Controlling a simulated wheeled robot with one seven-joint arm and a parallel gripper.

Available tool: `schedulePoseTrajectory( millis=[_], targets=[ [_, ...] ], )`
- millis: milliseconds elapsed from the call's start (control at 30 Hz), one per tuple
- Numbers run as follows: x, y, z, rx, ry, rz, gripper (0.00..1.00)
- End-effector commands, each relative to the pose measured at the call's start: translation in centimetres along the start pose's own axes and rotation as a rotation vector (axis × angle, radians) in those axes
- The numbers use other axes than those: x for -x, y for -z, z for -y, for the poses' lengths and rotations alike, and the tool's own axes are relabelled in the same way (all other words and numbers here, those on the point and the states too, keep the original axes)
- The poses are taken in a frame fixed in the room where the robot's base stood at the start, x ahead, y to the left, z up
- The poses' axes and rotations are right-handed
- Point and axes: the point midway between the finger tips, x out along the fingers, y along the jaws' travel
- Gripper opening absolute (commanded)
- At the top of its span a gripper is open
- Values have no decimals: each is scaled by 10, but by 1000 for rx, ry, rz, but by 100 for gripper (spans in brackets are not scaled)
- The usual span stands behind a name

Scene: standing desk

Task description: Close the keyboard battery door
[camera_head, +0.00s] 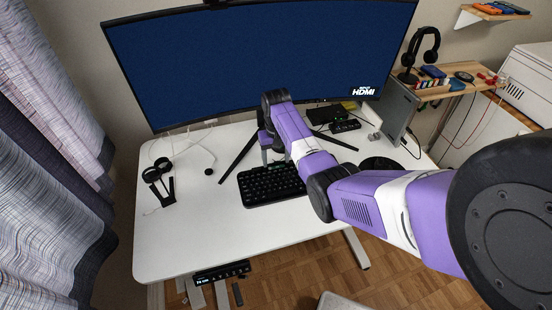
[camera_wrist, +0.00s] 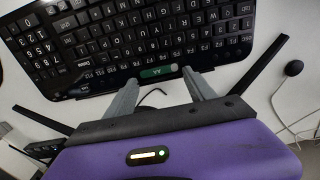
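The black keyboard (camera_head: 268,186) lies on the white desk under the monitor, and it shows upside down in the wrist view (camera_wrist: 100,45). A green AA battery (camera_wrist: 158,72) shows in a slot along the keyboard's far edge, so the battery compartment looks open there. I cannot make out the battery door as a separate part. My gripper (camera_wrist: 160,80) is open and empty. Its two grey fingers are spread to either side of the battery, close to the keyboard's far edge; contact cannot be told. In the head view my gripper (camera_head: 270,158) is just behind the keyboard.
The large monitor (camera_head: 260,65) stands close behind my arm, with its black stand legs (camera_head: 238,158) behind the keyboard. A black headset-like item (camera_head: 160,182) lies at left. Small devices (camera_head: 340,124) sit at the back right. The desk's (camera_head: 200,235) front left is clear.

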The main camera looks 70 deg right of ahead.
Motion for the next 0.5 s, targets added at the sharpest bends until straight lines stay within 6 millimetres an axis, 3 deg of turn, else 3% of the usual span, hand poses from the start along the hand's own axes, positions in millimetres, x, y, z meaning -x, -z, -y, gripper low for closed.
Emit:
schedulePoseTrajectory(
  millis=[100, 500],
  targets=[
    [0, 0, 0, 0, 0, 0, 23],
    [-1, -10, 1, 1, 3, -168, 23]
  ],
)
